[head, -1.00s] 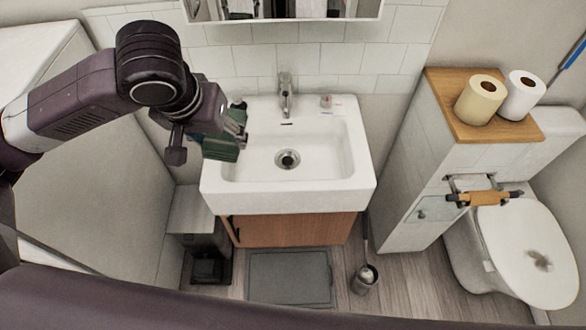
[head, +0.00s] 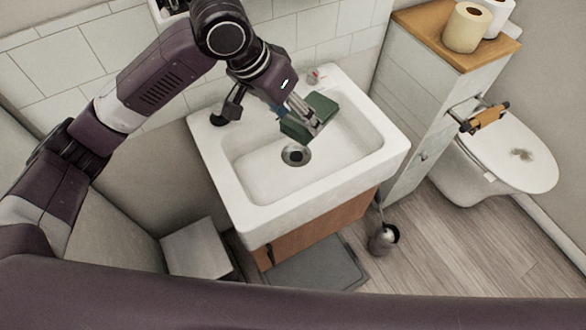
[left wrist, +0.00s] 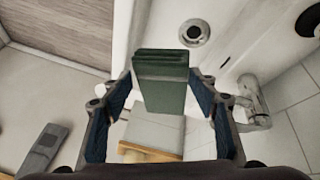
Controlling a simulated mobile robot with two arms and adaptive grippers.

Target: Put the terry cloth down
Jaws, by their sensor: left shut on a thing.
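The terry cloth (head: 310,119) is a dark green folded block. My left gripper (head: 300,107) is shut on it and holds it over the back part of the white sink (head: 245,205), behind the drain (head: 296,155) in the head view. In the left wrist view the cloth (left wrist: 162,82) sits between the blue finger pads of the gripper (left wrist: 161,108), with its folded edge facing out. The drain shows in that view (left wrist: 194,32) beside the cloth. How high the cloth is above the basin is hard to tell. My right gripper is not in view.
A small item with a red part (head: 316,76) sits on the sink's back rim. A brush holder (head: 383,239) stands on the floor.

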